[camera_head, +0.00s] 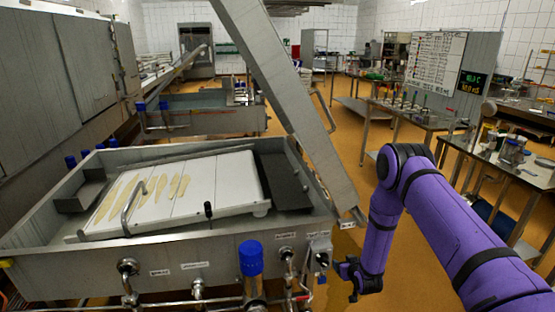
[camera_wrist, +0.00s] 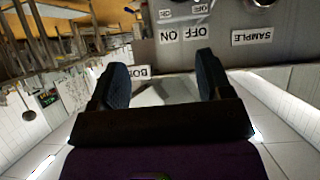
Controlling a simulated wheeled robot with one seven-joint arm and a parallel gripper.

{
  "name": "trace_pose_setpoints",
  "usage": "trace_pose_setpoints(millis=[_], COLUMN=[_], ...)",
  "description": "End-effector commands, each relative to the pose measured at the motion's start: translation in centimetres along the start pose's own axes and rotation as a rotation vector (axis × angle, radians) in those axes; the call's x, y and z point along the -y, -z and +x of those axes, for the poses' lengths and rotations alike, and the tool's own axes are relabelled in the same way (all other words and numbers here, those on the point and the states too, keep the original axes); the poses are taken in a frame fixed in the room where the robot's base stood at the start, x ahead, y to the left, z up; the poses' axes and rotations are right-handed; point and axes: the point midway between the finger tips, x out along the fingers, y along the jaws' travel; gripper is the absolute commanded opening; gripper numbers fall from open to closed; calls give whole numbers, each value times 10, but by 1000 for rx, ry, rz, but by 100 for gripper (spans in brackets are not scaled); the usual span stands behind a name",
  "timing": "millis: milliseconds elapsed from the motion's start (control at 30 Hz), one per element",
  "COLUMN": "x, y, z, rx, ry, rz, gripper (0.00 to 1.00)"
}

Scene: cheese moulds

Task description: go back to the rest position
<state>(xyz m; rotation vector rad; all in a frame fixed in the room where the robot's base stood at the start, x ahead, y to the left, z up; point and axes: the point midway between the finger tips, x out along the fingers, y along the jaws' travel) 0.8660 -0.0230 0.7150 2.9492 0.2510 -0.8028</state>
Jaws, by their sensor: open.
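My purple arm reaches in from the right in the head view. My gripper (camera_head: 347,273) is beside the right front corner of the steel vat, close to its front panel. In the wrist view my gripper (camera_wrist: 158,80) shows two dark fingers spread apart with nothing between them. The panel with labels reading ON, OFF and SAMPLE (camera_wrist: 252,36) appears upside down past the fingers. The head view does not show clearly whether the fingers touch the panel.
The steel vat (camera_head: 180,253) holds a white slatted board (camera_head: 215,190) with a handle. A blue-topped valve (camera_head: 251,258) and small taps stick out from its front. A slanted steel beam (camera_head: 285,95) rises behind. Side tables (camera_head: 525,175) stand at the right. Orange floor (camera_head: 400,285) shows below my arm.

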Motion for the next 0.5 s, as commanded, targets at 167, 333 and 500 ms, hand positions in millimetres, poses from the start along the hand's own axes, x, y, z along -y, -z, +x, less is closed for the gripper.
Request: trace_pose_setpoints(millis=[167,333,500], x=[-10,-18,-25], y=[76,138,195], z=[-17,-42,-76], rx=[36,78,119], ry=[-13,-25,-38], rz=[-2,-2,2], gripper=[72,72,72])
